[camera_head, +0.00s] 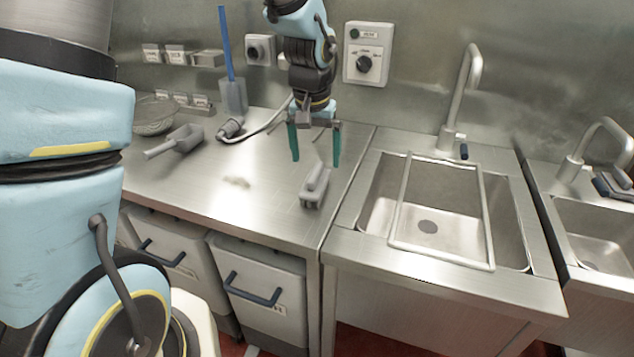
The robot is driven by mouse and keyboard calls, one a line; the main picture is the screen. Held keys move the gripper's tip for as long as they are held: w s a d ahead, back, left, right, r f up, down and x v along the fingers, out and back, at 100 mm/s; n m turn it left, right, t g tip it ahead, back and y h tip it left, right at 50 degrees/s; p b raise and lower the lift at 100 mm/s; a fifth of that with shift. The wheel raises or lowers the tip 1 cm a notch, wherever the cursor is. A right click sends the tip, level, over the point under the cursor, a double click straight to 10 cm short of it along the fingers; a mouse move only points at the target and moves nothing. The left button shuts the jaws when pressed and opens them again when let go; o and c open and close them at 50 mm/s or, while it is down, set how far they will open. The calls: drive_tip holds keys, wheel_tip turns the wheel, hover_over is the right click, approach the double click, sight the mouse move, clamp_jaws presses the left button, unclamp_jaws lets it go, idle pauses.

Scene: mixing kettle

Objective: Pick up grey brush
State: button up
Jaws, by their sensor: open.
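The grey brush (314,187) lies on the steel counter near its right front part, close to the sink unit. It has a grey block with a raised handle on top. My gripper (315,152) hangs from above with its two green fingers spread apart. It is open and empty. In the picture the fingers are just above and behind the brush, with a gap between them and the brush. I cannot tell the exact height of the fingers over the counter.
A grey scoop (176,142), a wire bowl (153,115) and a blue-handled tool (229,70) are at the left and back. A hose nozzle (231,128) lies behind. A sink (428,222) with a frame (483,215) is right. The counter (255,205) left of the brush is clear.

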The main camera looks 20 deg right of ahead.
sight(315, 171)
drive_tip(key=shift+w+d+f+p, duration=0.15)
drive_tip(key=shift+f+p, duration=0.2)
drive_tip(key=shift+f, duration=0.55)
drive_tip(key=shift+w+f+p, duration=0.15)
drive_tip(key=shift+f+p, duration=0.25)
drive_tip(key=shift+f, duration=0.55)
drive_tip(key=shift+w+d+f+p, duration=0.15)
drive_tip(key=shift+f+p, duration=0.2)
drive_tip(key=shift+f, duration=0.55)
drive_tip(key=shift+a, duration=0.1)
drive_tip(key=c, duration=1.5)
wheel_tip(315, 171, up, 10)
drive_tip(key=shift+r+b, duration=0.1)
drive_tip(key=shift+b, duration=1.1)
drive_tip(key=o, duration=0.9)
drive_tip(key=c, duration=0.7)
